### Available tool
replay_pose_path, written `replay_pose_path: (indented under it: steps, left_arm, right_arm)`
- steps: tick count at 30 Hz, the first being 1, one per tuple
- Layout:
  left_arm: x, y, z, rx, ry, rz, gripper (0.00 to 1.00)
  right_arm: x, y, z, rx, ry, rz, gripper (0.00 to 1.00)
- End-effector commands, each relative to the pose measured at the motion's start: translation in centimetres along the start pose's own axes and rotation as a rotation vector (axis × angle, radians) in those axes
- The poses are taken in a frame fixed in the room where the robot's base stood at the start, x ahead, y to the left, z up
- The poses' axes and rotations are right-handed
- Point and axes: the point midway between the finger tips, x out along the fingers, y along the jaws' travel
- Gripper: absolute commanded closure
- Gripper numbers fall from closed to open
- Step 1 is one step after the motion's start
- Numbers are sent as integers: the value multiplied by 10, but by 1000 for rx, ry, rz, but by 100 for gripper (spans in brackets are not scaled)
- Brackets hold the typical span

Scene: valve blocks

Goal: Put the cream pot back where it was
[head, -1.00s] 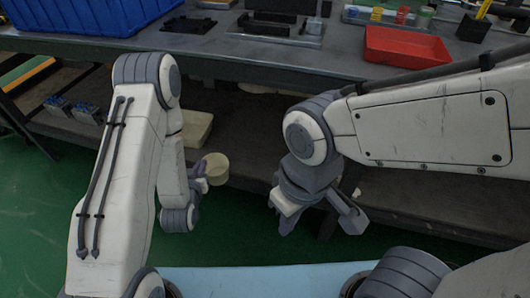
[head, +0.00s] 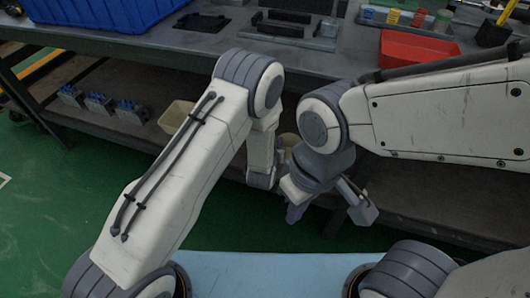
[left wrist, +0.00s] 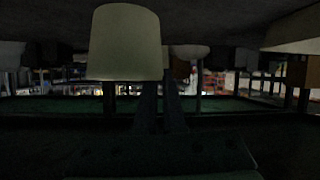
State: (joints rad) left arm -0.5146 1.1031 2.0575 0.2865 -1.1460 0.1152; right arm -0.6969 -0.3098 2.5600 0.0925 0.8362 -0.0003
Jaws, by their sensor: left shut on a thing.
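The cream pot (head: 288,140) shows only in part in the head view, behind my left arm's wrist and close to the right arm's forearm joint. In the left wrist view the pot (left wrist: 125,42) is large and pale, at the upper left of the fingers. My left gripper (left wrist: 162,92) is shut on it; in the head view its fingers are mostly hidden by the arm. My right gripper (head: 330,212) is open and empty, pointing down in front of the bench.
A pale box (head: 178,118) and several blue-topped blocks (head: 100,104) sit on the bench's lower shelf. On the bench top stand a blue crate (head: 100,12) and a red tray (head: 415,48). The green floor (head: 60,200) at left is clear.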

Motion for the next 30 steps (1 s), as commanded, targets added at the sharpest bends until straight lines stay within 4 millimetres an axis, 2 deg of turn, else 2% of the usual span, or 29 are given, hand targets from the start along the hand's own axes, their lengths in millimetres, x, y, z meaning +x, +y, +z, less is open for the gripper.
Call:
replay_pose_path:
  steps: [1, 3, 9, 14, 21, 30]
  left_arm:
    - [10, -15, 7, -3, 2, -6, 100]
    - [19, -29, 11, -3, 2, -4, 100]
    - [36, -54, 16, -1, 3, 0, 100]
    - [40, -59, 21, 0, 1, 1, 100]
    - [55, -62, 52, 0, 1, 1, 100]
    - [55, -62, 52, 0, 2, 1, 100]
  right_arm:
    - [9, 1, 0, 0, 0, 0, 100]
    - [15, 1, 1, 0, 0, 0, 100]
    - [23, 2, 1, 0, 0, 0, 100]
    - [26, 2, 1, 0, 0, 0, 100]
    - [45, 3, 2, 0, 0, 0, 100]
    - [44, 3, 2, 0, 0, 0, 100]
